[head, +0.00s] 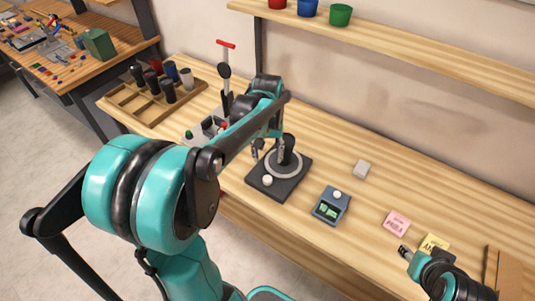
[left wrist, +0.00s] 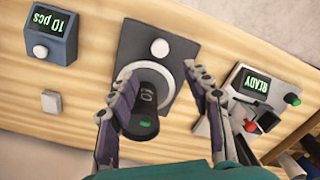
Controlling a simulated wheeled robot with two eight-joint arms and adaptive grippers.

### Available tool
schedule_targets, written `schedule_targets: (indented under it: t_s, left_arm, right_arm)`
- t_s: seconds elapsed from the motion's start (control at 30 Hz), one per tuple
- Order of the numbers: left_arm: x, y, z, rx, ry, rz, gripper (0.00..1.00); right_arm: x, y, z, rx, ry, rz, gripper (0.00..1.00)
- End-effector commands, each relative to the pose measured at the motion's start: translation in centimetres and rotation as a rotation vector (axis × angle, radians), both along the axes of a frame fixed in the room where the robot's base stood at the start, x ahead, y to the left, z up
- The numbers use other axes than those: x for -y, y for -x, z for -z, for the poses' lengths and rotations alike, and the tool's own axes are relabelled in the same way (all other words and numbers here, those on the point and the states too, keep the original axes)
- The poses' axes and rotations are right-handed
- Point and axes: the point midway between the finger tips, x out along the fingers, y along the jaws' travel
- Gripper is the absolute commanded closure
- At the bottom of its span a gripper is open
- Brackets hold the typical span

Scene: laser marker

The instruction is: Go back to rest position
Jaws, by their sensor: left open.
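My left gripper (head: 269,150) is low over the bench beside a dark cylinder (head: 288,150) that stands on a grey ring on a black square plate (head: 266,187). In the left wrist view my left gripper (left wrist: 165,85) has its fingers spread, and the dark cylinder (left wrist: 145,105) shows between and partly behind them. I cannot tell whether a finger touches it. My right gripper (head: 404,250) is at the lower right, over the bench near the sticky notes; its fingers are too small to read.
A blue counter box (head: 331,206) reads "10 pcs" in the left wrist view. The red-handled device (head: 226,44) stands behind my left arm; its display (left wrist: 258,85) reads "READY". A wooden tray (head: 130,108) holds several dark cylinders. A small grey block (head: 361,169) and a pink note (head: 396,222) lie right.

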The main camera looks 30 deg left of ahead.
Motion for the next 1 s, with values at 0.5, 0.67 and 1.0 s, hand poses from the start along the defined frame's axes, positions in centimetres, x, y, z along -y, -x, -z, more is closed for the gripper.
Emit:
schedule_targets:
  t_s: [0.5,0.67,1.0]
  left_arm:
    - [0.7,0.6,-0.6,0.029,-0.007,0.024,0.51]
    - [3.4,3.0,-2.4,0.146,-0.035,0.118,0.51]
    - [9.0,9.3,-3.6,0.477,-0.113,0.365,0.51]
  right_arm:
    - [0.0,0.0,0.0,0.0,0.0,0.0,0.6]
    - [0.0,0.0,0.0,0.0,0.0,0.0,0.6]
    - [0.0,0.0,0.0,0.0,0.0,0.0,0.6]
